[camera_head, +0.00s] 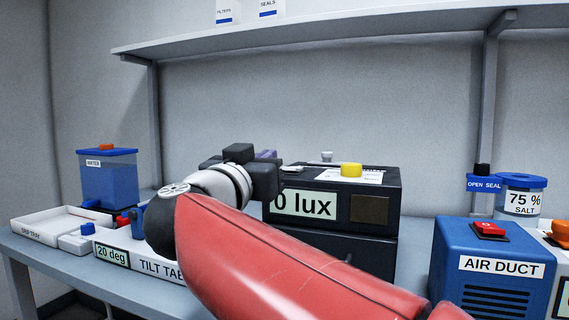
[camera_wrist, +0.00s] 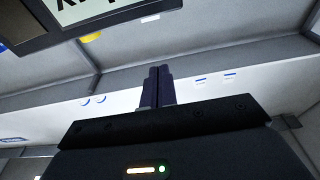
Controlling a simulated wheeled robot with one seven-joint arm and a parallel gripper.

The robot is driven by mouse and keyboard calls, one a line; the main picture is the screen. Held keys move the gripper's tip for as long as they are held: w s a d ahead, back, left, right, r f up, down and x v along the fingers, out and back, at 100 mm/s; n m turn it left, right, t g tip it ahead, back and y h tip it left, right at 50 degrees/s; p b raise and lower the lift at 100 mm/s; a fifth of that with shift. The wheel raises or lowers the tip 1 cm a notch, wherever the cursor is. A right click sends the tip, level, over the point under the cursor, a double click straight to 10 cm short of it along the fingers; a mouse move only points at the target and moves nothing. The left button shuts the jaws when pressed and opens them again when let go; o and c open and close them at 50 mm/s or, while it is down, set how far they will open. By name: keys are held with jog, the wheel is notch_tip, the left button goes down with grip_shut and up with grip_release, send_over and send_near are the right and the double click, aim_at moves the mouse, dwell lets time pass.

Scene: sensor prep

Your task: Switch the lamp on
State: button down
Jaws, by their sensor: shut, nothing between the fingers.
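A black box with a "0 lux" display (camera_head: 310,205) stands on the bench behind my arm. A yellow knob (camera_head: 351,170) sits on its top, beside a white label sheet. No part is plainly marked as a lamp. My gripper is in front of the box's left side in the head view, partly hiding the display; its fingers are hard to make out there. In the wrist view my gripper (camera_wrist: 160,70) is shut and empty, with its fingers together. The display (camera_wrist: 75,8) and a bit of yellow (camera_wrist: 91,37) show at that view's upper left.
A blue AIR DUCT unit (camera_head: 490,280) with a red switch (camera_head: 489,229) stands at right, before the salt jar (camera_head: 522,198). At left are a water container (camera_head: 108,180), a drip tray (camera_head: 45,232) and the tilt table (camera_head: 150,268). A shelf (camera_head: 310,40) runs above.

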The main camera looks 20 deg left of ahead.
notch_tip(320, 180, up, 2)
jog(key=p, duration=0.1)
send_over(286, 175)
jog(key=shift+s, duration=0.1)
jog(key=f, duration=0.3)
jog(key=shift+s, duration=0.25)
jog(key=shift+f, duration=0.55)
